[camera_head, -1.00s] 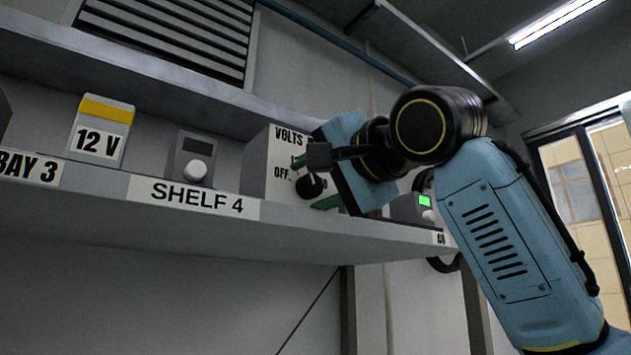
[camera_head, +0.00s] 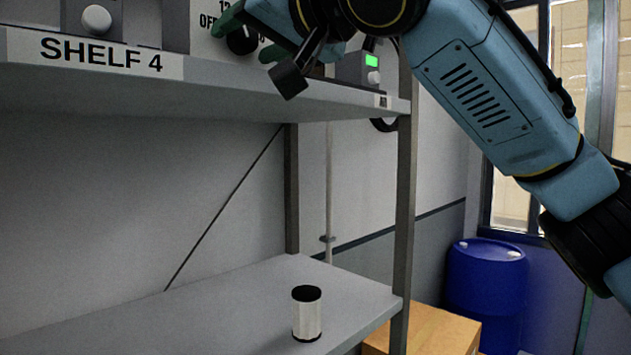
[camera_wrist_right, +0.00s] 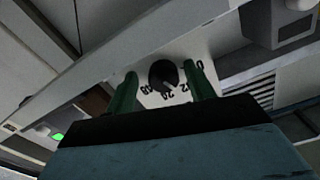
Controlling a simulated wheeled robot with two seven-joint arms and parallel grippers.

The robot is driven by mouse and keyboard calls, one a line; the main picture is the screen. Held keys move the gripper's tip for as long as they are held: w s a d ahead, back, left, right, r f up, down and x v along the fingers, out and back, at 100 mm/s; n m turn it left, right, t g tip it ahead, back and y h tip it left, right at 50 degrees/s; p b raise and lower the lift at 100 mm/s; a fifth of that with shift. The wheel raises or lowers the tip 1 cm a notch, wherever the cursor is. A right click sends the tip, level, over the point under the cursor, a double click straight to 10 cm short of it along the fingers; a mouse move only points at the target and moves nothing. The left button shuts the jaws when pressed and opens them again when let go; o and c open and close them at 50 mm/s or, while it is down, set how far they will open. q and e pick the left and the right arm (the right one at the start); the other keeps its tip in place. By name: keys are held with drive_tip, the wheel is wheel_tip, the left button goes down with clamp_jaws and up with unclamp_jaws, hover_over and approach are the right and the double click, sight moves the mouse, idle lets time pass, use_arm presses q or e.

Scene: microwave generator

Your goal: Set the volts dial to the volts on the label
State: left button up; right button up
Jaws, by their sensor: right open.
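The volts box (camera_head: 205,40) is cut off at the top of the head view, with its black dial (camera_head: 242,42) low on its front. In the right wrist view the dial (camera_wrist_right: 163,73) sits on a pale face with printed numbers, 12 among them; its exact setting is hard to read. My right gripper (camera_head: 250,36) is open, its green fingers on either side of the dial. In the right wrist view the gripper (camera_wrist_right: 160,72) has the dial between its fingertips, with gaps at both sides. My left gripper is not in view.
A grey box with a white knob (camera_head: 96,19) stands left on the shelf marked SHELF 4 (camera_head: 100,55). Below are a black-and-white cylinder (camera_head: 307,313) on a lower shelf, a cardboard box (camera_head: 435,332) and a blue barrel (camera_head: 485,290).

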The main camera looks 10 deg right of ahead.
drive_tip(key=shift+s+d+n+b, duration=0.15)
drive_tip(key=shift+s+d+b, duration=0.25)
drive_tip(key=shift+s, duration=0.25)
drive_tip(key=shift+s+d+n+b, duration=0.15)
drive_tip(key=shift+s+d+b, duration=0.1)
drive_tip(key=shift+s+b, duration=0.3)
drive_tip(key=b+v, duration=0.4)
drive_tip(key=v, duration=0.6)
drive_tip(key=w+f+g+h, duration=0.1)
drive_tip(key=w+f, duration=0.3)
drive_tip(key=f, duration=0.6)
drive_tip(key=w+f+h, duration=0.1)
drive_tip(key=w+f, duration=0.4)
drive_tip(key=f, duration=0.5)
drive_tip(key=w+d+f+g, duration=0.1)
drive_tip(key=w+f, duration=0.4)
drive_tip(key=f, duration=0.6)
drive_tip(key=shift+m+g+h, duration=0.3)
drive_tip(key=shift+m+h, duration=0.1)
drive_tip(key=shift+w+f, duration=0.1)
drive_tip(key=shift+w, duration=0.05)
